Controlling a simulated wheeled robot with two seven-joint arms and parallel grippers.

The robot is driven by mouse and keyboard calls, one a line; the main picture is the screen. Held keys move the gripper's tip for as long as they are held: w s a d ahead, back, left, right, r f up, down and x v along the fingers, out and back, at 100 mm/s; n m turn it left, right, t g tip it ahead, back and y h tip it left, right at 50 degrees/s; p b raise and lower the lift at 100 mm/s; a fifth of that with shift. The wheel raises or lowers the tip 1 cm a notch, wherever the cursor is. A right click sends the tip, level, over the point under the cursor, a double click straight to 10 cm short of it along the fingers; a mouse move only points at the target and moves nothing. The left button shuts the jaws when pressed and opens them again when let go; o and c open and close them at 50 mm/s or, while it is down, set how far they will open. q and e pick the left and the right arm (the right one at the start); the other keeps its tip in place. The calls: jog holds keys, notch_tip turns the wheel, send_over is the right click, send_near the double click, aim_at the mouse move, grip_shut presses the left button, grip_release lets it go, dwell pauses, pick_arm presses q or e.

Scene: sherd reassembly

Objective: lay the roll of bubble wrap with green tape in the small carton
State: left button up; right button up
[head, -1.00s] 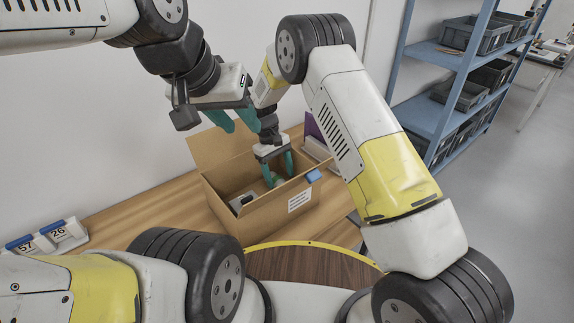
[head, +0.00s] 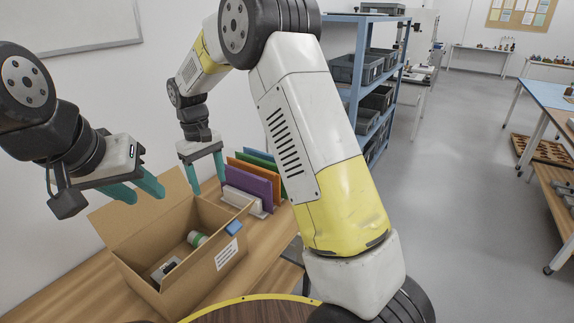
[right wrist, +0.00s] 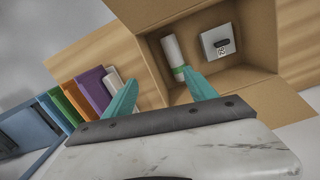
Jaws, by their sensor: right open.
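The open carton (head: 190,279) stands on the wooden table. The roll of bubble wrap (head: 191,236) with a green tape band (head: 199,240) lies inside on its floor. In the right wrist view the pale roll (right wrist: 171,48) lies near one wall, with its green tape (right wrist: 180,73) at the end nearest my fingers. My right gripper (head: 207,176) is open and empty above the carton's back right side, apart from the roll; its two teal fingers show in the right wrist view (right wrist: 162,94). My left gripper (head: 137,189) is open and empty above the carton's back left flap.
A small pale object with a black part (head: 164,270) is also in the carton, beside the roll. A rack of coloured folders (head: 251,187) stands just right of the carton. A blue shelf unit (head: 352,100) with grey bins is behind.

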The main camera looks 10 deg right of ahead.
jog(key=s+d+r+m+t+y, duration=0.2)
jog(key=s+d+r+m+t, duration=0.1)
jog(key=s+d+r, duration=0.9)
jog(key=s+d+r+m+t, duration=0.3)
jog(key=s+d, duration=0.5)
jog(key=s, duration=0.5)
jog(key=shift+m+t+y, duration=0.3)
jog(key=shift+y, duration=0.1)
jog(key=shift+r, duration=0.1)
